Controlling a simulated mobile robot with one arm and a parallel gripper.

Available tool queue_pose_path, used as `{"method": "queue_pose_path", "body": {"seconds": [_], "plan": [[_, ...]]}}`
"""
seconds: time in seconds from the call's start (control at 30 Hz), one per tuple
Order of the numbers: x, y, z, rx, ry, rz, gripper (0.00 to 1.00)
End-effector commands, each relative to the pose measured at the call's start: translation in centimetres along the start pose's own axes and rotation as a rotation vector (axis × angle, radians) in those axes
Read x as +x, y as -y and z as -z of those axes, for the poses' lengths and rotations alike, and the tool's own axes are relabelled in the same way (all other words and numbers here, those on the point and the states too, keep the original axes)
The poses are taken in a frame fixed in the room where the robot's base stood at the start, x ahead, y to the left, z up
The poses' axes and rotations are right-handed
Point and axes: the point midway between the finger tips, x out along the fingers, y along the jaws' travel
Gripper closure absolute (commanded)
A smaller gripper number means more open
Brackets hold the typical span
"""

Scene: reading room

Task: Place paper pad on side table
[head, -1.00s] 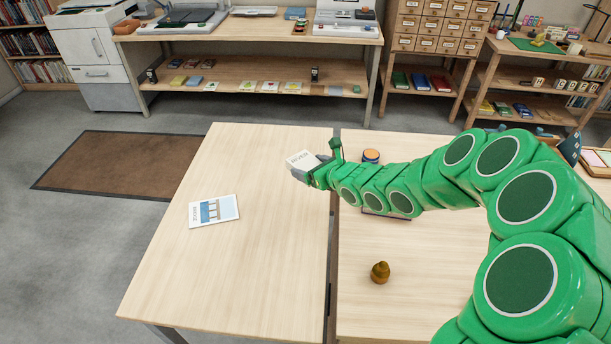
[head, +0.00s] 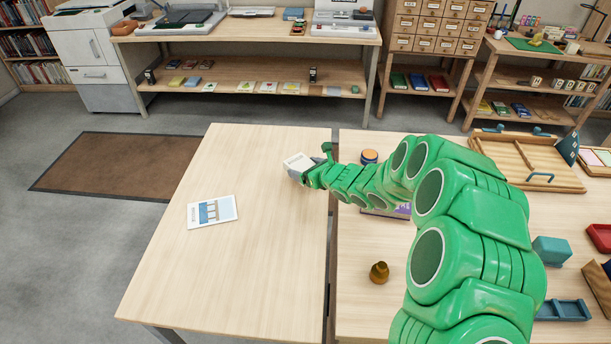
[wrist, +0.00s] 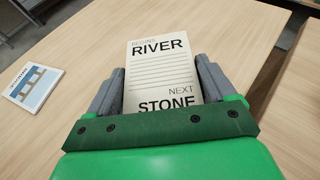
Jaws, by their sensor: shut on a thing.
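The paper pad (wrist: 160,70) is cream, with lines and the words RIVER and STONE on its face. It sits between the two grey fingers of my gripper (wrist: 160,85) in the wrist view. In the head view the pad (head: 298,161) is at the end of my green arm, over the right edge of the left table (head: 240,265). My gripper (head: 303,173) is shut on it. I cannot tell whether the pad touches the tabletop. Which table is the side table is not marked.
A booklet with a blue picture (head: 212,211) lies on the left table. A narrow gap separates it from the right table (head: 365,310), which holds a brown pear-shaped object (head: 379,272), a round orange-topped container (head: 369,156) and a wooden tray (head: 530,160). The left table's front is clear.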

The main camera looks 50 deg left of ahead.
Motion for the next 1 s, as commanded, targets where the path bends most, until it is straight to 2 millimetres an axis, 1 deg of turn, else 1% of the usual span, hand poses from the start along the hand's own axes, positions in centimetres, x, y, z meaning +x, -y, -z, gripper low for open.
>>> {"method": "queue_pose_path", "body": {"seconds": [0.13, 0.3, 0.4, 0.77, 0.8, 0.9, 1.0], "plan": [[0.6, 0.2, 0.4, -0.001, -0.001, -0.001, 0.51], [1.2, 0.2, 2.5, 0.003, -0.005, 0.001, 0.51], [1.5, 0.2, 3.2, 0.001, -0.004, 0.001, 0.51], [1.6, 0.2, 3.3, 0.0, -0.001, 0.001, 0.51], [1.7, 0.2, 3.3, 0.0, -0.001, 0.001, 0.13], [1.6, 0.2, 3.3, 0.0, -0.001, 0.001, 0.0], [1.6, 0.2, 3.3, 0.0, -0.001, 0.0, 0.0]]}}
